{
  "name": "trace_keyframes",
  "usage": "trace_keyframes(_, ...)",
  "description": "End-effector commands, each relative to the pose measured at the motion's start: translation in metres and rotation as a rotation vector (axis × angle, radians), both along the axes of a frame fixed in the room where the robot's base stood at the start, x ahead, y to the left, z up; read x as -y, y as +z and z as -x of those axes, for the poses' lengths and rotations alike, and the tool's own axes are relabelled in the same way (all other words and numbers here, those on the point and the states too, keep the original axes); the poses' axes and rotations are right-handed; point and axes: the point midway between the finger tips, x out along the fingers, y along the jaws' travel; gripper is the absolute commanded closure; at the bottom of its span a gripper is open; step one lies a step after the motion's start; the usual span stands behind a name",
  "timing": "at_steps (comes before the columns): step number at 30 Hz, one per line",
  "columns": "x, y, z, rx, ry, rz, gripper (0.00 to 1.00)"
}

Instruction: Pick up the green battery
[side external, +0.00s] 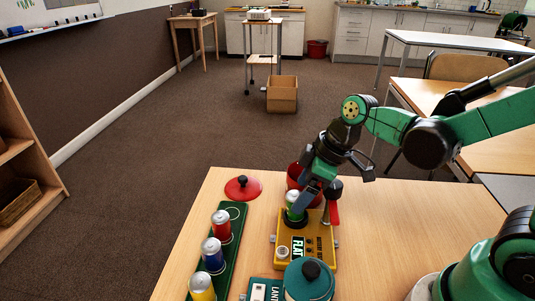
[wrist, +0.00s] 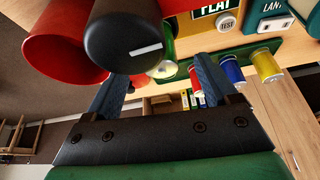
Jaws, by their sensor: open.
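In the wrist view the two blue fingers are apart (wrist: 160,78). The green battery (wrist: 168,47) shows in the gap between them, with its pale round end toward me. I cannot tell whether either finger touches it.
A black knob (wrist: 125,38) and a red container (wrist: 52,45) crowd the gripper's left in the wrist view. Red (side external: 221,226), blue (side external: 212,254) and yellow (side external: 201,287) batteries stand in a green rack. A red lid (side external: 243,188) and teal lantern (side external: 308,281) are nearby.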

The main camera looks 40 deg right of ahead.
Motion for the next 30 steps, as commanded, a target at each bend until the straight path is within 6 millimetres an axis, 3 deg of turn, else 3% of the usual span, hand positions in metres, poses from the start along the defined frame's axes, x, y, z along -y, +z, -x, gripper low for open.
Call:
trace_keyframes(9, -0.007, -0.025, -0.009, 0.001, -0.002, 0.001, 0.20)
trace_keyframes(22, -0.008, -0.031, -0.010, 0.001, -0.003, 0.001, 0.20)
trace_keyframes(23, -0.008, -0.031, -0.010, 0.001, -0.003, 0.001, 0.26)
trace_keyframes(30, -0.008, -0.031, -0.010, 0.001, -0.003, 0.001, 0.94)
